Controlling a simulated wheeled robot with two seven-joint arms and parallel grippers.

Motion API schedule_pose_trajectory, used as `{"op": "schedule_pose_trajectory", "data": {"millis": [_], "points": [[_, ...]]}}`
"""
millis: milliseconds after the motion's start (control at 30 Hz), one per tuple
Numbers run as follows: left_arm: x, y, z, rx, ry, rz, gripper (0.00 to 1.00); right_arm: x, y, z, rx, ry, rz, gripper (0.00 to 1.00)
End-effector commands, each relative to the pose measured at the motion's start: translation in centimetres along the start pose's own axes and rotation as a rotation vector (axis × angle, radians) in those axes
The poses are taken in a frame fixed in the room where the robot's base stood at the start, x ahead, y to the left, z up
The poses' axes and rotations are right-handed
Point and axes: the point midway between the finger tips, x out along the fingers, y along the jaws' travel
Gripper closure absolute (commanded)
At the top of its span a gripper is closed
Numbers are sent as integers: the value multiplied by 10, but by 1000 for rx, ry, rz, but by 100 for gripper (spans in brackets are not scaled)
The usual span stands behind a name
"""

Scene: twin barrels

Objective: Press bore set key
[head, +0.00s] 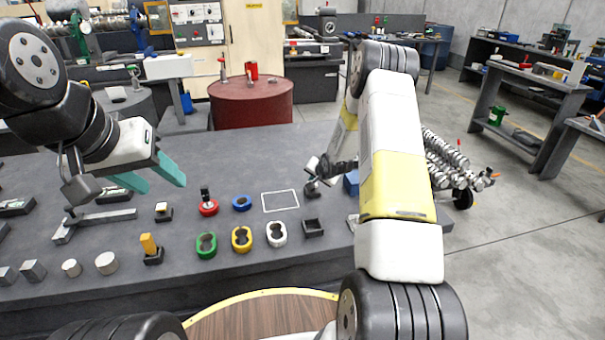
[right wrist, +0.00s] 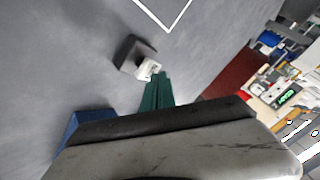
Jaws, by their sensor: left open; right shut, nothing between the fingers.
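A small dark block with a pale top, apparently the key (right wrist: 128,55), stands on the grey table; no label is readable. It also shows in the head view (head: 312,193), below my right wrist. My right gripper (right wrist: 154,85) is shut and empty, its green fingertips at the edge of the pale top; I cannot tell whether they press it. In the head view the right fingers are mostly hidden. My left gripper (head: 150,180) is open and empty above the left part of the table. Green (head: 206,245), yellow (head: 242,239) and white (head: 276,234) twin-bore barrels stand mid-table.
A red ring with a dark piece (head: 208,207) and a blue ring (head: 242,203) stand behind the barrels. A white outlined square (head: 280,200) lies left of the key. A dark open box (head: 313,228) is in front. A blue block (right wrist: 85,125) is beside my right gripper.

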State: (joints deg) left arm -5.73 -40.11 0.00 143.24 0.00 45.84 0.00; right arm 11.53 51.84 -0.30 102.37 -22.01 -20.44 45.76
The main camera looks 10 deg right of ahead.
Motion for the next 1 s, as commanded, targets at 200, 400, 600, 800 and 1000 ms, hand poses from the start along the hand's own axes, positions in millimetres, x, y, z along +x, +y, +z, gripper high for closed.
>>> {"op": "schedule_pose_trajectory", "data": {"millis": [200, 400, 600, 800, 1000], "points": [[0, 0, 0, 0, 0, 0, 51, 2, 2, 2, 0, 0, 0, 100], [0, 0, 0, 0, 0, 0, 51, 4, 3, 3, 0, 0, 0, 100], [0, 0, 0, 0, 0, 0, 51, 5, 4, 4, 0, 0, 0, 100], [0, 0, 0, 0, 0, 0, 51, 6, 4, 4, 0, 0, 0, 100], [0, 0, 0, 0, 0, 0, 51, 6, 4, 4, 0, 0, 0, 100]]}}
